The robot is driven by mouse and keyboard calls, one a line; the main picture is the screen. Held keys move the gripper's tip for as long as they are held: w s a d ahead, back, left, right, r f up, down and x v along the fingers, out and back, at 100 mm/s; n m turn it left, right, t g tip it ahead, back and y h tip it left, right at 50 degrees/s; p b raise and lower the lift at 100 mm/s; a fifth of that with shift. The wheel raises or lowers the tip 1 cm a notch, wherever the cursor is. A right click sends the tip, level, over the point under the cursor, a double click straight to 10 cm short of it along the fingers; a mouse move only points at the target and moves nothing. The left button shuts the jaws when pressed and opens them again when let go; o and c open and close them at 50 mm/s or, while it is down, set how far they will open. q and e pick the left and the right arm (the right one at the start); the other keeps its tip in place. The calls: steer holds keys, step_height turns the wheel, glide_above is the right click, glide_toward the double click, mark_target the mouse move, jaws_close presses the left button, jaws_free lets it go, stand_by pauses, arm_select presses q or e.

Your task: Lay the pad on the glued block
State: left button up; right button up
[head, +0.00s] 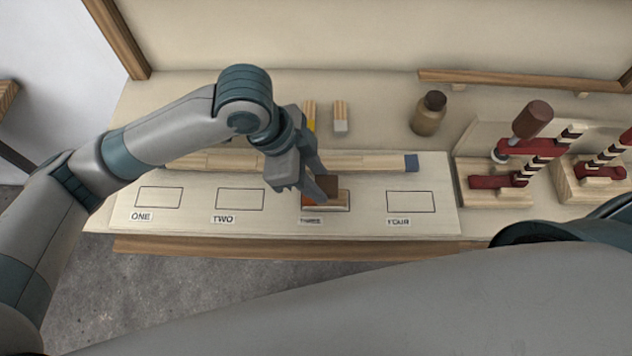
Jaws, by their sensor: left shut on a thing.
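My left gripper (318,193) points down over the outline labelled THREE and is shut on a small brown pad (328,185). The pad is partly hidden by the fingers. My right gripper is out of view.
The outlines ONE (159,197), TWO (240,199) and FOUR (411,202) are empty. Behind them runs a wooden strip (373,163) with a blue-grey end. Farther back stand two small blocks and a brown bottle (427,116). Red clamps (530,147) stand at right.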

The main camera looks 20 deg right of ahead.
arm_select(q)
step_height(320, 180, down, 2)
steer(key=shift+p, duration=0.3)
steer(key=shift+f, duration=0.45)
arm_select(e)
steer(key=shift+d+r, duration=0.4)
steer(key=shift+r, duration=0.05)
arm_select(q)
steer(key=shift+f, duration=0.15)
steer(key=o, duration=1)
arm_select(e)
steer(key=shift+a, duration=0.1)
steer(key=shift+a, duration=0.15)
arm_select(q)
steer(key=shift+w+a+r, duration=0.1)
steer(key=shift+a+r, duration=0.1)
steer(key=shift+r, duration=0.4)
steer(key=b+v, duration=0.1)
steer(key=v, duration=1)
steer(key=shift+a+b, duration=0.1)
steer(key=shift+b, duration=0.25)
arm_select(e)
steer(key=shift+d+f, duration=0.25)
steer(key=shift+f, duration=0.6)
